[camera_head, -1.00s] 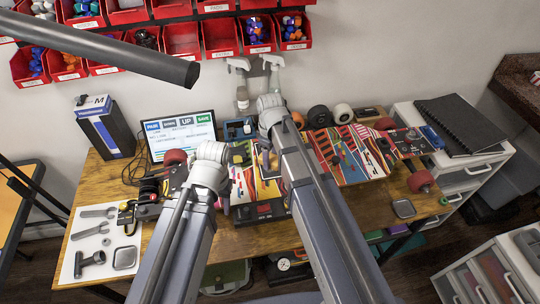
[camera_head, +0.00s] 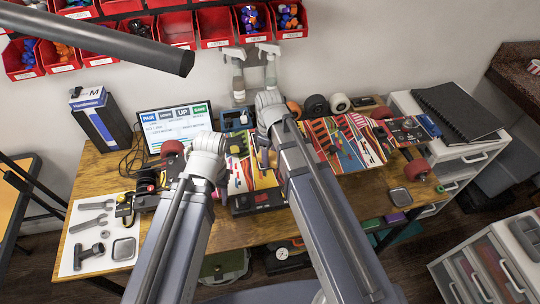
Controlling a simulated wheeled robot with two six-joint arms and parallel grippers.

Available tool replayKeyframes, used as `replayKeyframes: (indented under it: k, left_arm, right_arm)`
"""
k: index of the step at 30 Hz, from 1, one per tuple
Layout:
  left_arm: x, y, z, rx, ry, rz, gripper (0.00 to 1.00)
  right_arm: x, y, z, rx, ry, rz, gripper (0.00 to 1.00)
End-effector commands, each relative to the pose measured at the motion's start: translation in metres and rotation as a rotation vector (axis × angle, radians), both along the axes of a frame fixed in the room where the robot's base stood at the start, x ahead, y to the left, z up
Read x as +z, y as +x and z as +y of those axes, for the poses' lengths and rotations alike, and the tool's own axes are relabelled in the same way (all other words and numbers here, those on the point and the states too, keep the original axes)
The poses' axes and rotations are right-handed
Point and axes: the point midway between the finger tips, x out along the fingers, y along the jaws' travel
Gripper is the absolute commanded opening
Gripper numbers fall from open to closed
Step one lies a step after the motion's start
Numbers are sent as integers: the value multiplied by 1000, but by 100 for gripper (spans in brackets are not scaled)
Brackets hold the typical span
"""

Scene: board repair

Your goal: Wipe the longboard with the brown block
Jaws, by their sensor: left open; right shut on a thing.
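The longboard (camera_head: 345,145) lies across the table, its deck covered in bright multicoloured graphics, with red wheels at both ends. My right gripper (camera_head: 264,158) is over the middle-left part of the deck, fingers pointing down. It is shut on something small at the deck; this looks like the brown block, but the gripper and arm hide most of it. I cannot tell whether it touches the deck. My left gripper (camera_head: 222,186) is open and empty near the left part of the board, at its front edge. My arms cover parts of the deck.
A screen (camera_head: 175,126) and a dark blue box (camera_head: 100,120) stand at the back left. Spray bottles (camera_head: 270,68) and loose wheels (camera_head: 340,102) are behind the board. A white mat (camera_head: 95,238) with tools lies front left. A dark device (camera_head: 258,200) sits before the board.

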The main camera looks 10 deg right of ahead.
Motion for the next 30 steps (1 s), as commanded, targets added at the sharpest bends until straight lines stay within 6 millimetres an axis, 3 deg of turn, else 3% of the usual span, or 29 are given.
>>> replayKeyframes:
  k: [9,20,30]
  left_arm:
    - [1,0,0,0,0,0,50]
    - [1,0,0,0,0,0,50]
    - [-1,0,0,0,0,0,50]
  right_arm:
    - [1,30,0,0,0,-3,11]
    - [1,37,0,0,-1,-2,11]
    - [-1,64,1,0,0,-3,11]
